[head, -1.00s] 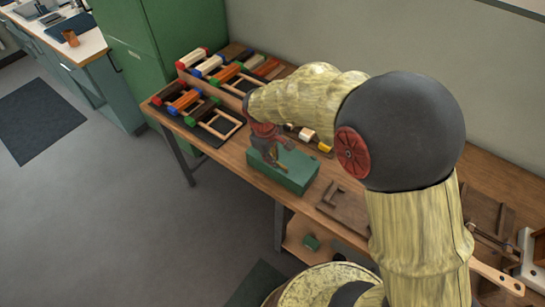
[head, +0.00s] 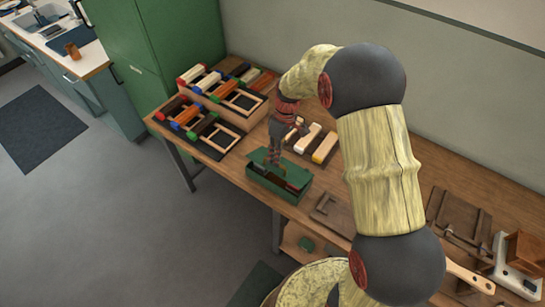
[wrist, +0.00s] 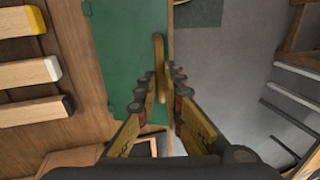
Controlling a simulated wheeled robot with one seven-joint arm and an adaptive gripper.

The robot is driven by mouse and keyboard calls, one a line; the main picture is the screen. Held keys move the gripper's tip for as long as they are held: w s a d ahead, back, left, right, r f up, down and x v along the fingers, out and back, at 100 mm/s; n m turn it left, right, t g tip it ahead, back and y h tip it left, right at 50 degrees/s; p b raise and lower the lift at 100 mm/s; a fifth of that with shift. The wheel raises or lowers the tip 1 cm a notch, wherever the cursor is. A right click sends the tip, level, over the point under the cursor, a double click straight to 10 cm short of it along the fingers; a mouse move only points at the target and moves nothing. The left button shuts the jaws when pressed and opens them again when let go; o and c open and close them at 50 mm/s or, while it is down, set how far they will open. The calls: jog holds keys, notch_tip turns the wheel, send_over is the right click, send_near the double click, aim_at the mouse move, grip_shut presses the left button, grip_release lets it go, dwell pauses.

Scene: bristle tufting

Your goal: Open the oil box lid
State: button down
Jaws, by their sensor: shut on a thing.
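The green oil box (head: 272,186) stands on the wooden bench. My gripper (head: 273,164) is above the box. In the wrist view its fingers (wrist: 164,80) are on either side of the handle, shut on it.
Brush blocks (head: 325,147) lie on the bench behind the box; they also show at left in the wrist view (wrist: 30,72). Racks with coloured blocks (head: 190,115) stand to the left. A wooden plate (head: 333,213) lies right of the box. Floor is open in front of the bench.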

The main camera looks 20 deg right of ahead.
jog(key=w+d+g+y+p, duration=0.2)
jog(key=w+d+y+p, duration=0.1)
jog(key=w+d, duration=0.5)
jog(key=shift+w+d+g, duration=0.4)
jog(key=shift+d, duration=1.4)
jog(key=shift+a, duration=0.1)
jog(key=c, duration=2.1)
grip_release()
jog(key=shift+a, duration=0.15)
jog(key=shift+o, duration=1)
jog(key=shift+w, duration=0.15)
jog(key=shift+r, duration=0.1)
jog(key=shift+w+d+r, duration=0.2)
jog(key=shift+d+r, duration=0.05)
